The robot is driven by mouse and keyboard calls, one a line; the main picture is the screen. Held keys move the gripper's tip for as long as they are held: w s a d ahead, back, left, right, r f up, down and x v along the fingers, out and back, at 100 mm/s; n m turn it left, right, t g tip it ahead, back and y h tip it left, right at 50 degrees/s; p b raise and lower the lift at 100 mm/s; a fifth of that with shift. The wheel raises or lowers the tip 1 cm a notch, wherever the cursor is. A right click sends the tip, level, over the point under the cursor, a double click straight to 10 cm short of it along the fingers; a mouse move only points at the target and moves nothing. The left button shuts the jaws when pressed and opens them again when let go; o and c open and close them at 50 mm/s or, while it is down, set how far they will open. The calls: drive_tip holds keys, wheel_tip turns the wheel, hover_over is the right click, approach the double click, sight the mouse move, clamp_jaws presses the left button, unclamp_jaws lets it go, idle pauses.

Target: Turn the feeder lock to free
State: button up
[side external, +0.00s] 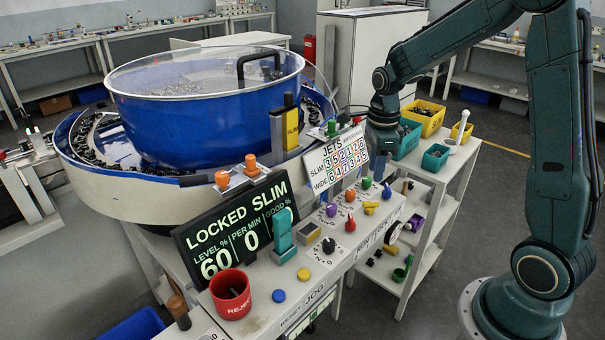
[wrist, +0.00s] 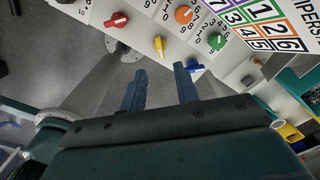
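The feeder is a large blue bowl (side external: 200,125) with a clear lid. Its display (side external: 235,222) reads "LOCKED SLIM", with 60 under level and 0 under per min. No part is readably labelled as the lock; a teal handle (side external: 283,232) and a black selector (side external: 328,246) stand on the panel right of the display. My gripper hangs above the panel's far right end in the side view, its fingertips not clearly visible there. In the wrist view my gripper (wrist: 160,86) is open, with nothing between its fingers and knobs beyond them.
Panel knobs include red (wrist: 117,20), yellow (wrist: 160,45), orange (wrist: 184,14) and green (wrist: 217,41). The JETS sign (side external: 335,160) stands upright behind them. A red reject cup (side external: 232,295) is at the panel's near left. A cart (side external: 425,210) with bins stands right.

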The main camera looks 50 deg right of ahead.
sight(371, 202)
wheel_tip(371, 202, down, 9)
drive_tip(key=shift+f, duration=0.1)
idle(0.4)
clamp_jaws()
